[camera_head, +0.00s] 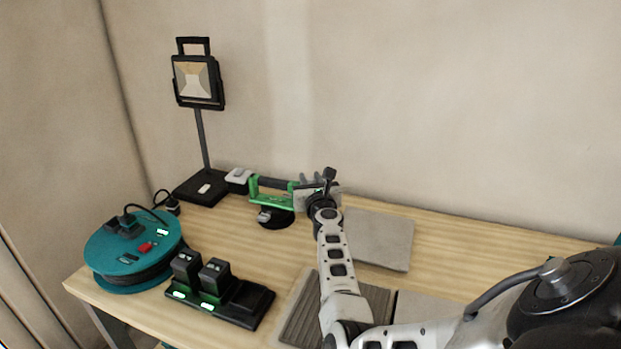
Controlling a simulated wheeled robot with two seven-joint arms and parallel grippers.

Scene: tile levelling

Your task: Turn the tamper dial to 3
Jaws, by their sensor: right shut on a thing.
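The tamper (273,201) is a green-framed tool with a dark grip bar and a round black base, standing on the wooden bench near the wall. My right gripper (318,189) is at the tamper's right end and shut on part of it. The gripper's fingers and wrist hide that part, so I cannot make out the dial or its number. My left gripper is not in view.
A work lamp (198,82) on a pole stands behind left. A teal cable reel (105,250) and a black charger with batteries (240,305) are at the front left. A grey tile (379,240) lies right of my arm, with a ridged grey slab (300,318) in front. Bare bench lies at the back right.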

